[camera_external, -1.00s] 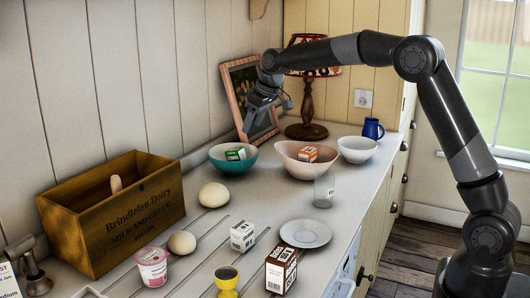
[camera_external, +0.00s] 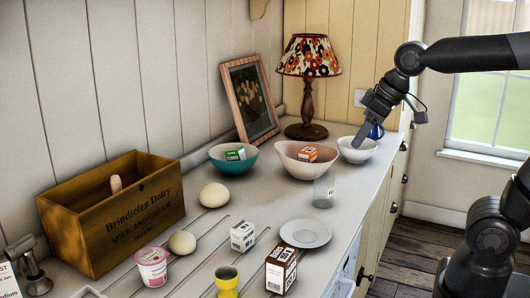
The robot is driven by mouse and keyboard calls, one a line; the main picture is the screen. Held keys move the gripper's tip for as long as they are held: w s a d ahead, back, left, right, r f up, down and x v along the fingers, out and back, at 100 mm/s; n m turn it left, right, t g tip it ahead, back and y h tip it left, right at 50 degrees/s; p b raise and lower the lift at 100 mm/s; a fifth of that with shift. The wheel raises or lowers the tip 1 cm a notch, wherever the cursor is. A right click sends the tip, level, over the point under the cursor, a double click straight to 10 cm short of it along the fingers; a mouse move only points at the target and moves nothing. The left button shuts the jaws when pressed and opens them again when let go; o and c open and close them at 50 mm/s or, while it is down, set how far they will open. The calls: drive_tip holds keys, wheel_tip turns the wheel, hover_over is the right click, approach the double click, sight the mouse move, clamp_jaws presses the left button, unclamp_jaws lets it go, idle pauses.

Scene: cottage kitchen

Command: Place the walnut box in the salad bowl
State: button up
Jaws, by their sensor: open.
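A brown and white printed box (camera_external: 281,270), likely the walnut box, stands upright at the front of the counter; its label is too small to read. I cannot tell for sure which bowl is the salad bowl. The wide pink bowl (camera_external: 290,165) holds a small orange box (camera_external: 308,154). The teal bowl (camera_external: 225,163) to its left holds a small green box (camera_external: 235,155). A smaller white bowl (camera_external: 357,155) is to the right. My gripper (camera_external: 357,143) is open and points down at the white bowl, far from the brown box. The fingertips hide part of that bowl.
A white box (camera_external: 243,236), a plate (camera_external: 306,233), a clear glass (camera_external: 324,190), a yellow egg cup (camera_external: 227,283), a pink tub (camera_external: 151,267) and two eggs crowd the front. A wooden crate (camera_external: 110,220) is left. A lamp (camera_external: 308,80) and picture frame (camera_external: 250,98) stand behind.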

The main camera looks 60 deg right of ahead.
drive_tip(key=s+a+f, duration=0.1)
drive_tip(key=s+f, duration=0.4)
drive_tip(key=s, duration=0.4)
drive_tip(key=shift+s, duration=0.1)
idle(0.9)
drive_tip(key=shift+c, duration=1.2)
